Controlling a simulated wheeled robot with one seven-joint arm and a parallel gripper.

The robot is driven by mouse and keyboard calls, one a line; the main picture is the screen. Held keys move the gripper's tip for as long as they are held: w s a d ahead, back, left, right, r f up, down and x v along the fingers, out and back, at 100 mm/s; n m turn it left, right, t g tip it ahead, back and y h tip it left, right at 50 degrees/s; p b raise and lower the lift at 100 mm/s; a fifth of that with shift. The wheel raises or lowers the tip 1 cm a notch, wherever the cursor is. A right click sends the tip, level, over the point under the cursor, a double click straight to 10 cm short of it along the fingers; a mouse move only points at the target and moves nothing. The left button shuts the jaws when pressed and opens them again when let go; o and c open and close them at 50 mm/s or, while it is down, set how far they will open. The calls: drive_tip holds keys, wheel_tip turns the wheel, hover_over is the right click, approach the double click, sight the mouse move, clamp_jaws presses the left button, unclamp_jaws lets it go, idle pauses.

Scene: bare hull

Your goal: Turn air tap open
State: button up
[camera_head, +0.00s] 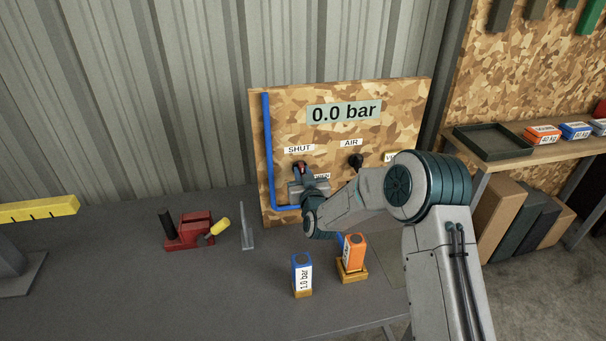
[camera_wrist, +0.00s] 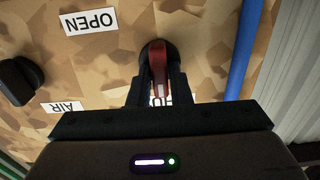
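The air tap's red lever (camera_wrist: 158,68) sits on a dark round mount on the camouflage-patterned board (camera_head: 340,185). In the head view the lever (camera_head: 299,166) points up towards the SHUT label (camera_head: 299,149). The display (camera_head: 344,112) reads 0.0 bar.
A black knob (camera_head: 356,160) sits right of the lever under the AIR label (camera_head: 351,143). A blue pipe (camera_head: 268,150) runs down the board's left side. A blue block (camera_head: 302,272) and an orange block (camera_head: 354,251) stand on the bench below my arm. A red tool (camera_head: 190,232) lies left.

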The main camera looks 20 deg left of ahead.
clamp_jaws()
drive_tip(key=shift+f+m+b, duration=0.15)
drive_tip(key=shift+m+b, duration=0.15)
drive_tip(key=shift+b, duration=0.6)
drive_tip(key=m+b, duration=0.5)
drive_tip(key=b, duration=0.4)
drive_tip(key=m+b, duration=0.6)
drive_tip(key=b, duration=0.3)
drive_tip(key=m+b, duration=0.6)
drive_tip(key=b, duration=0.3)
drive_tip(key=shift+w+d+f, duration=0.15)
drive_tip(key=shift+d+f, duration=0.1)
drive_tip(key=shift+r+m+b, duration=0.15)
drive_tip(key=shift+m+b, duration=0.15)
